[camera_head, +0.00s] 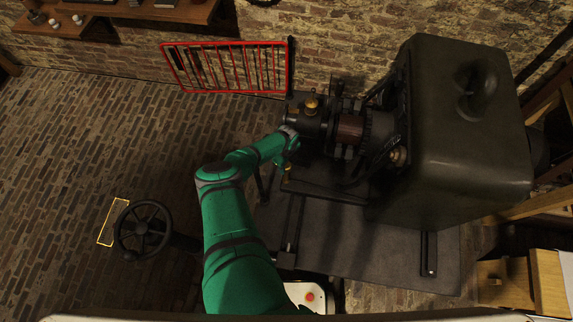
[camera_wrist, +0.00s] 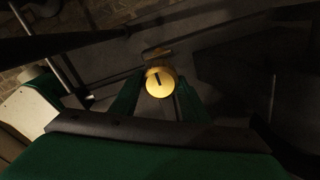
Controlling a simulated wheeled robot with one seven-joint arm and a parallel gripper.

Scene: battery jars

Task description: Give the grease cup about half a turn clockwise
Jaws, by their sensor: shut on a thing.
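The grease cup (camera_wrist: 160,84) is a round brass cap with a dark line on its face, running from near the middle toward the upper edge. My gripper (camera_wrist: 159,92) has one finger on each side of the cup and is shut on it. In the head view my gripper (camera_head: 287,167) is small and dark at the left side of the machine (camera_head: 349,128), with a bit of brass showing beside it. The lower part of the cup is hidden in both views.
A second brass cup (camera_head: 311,104) stands on top of the machine. A large dark housing (camera_head: 468,130) stands at right. A red barred rack (camera_head: 225,67) is by the brick wall. A handwheel (camera_head: 143,230) stands at left. Open brick floor lies at left.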

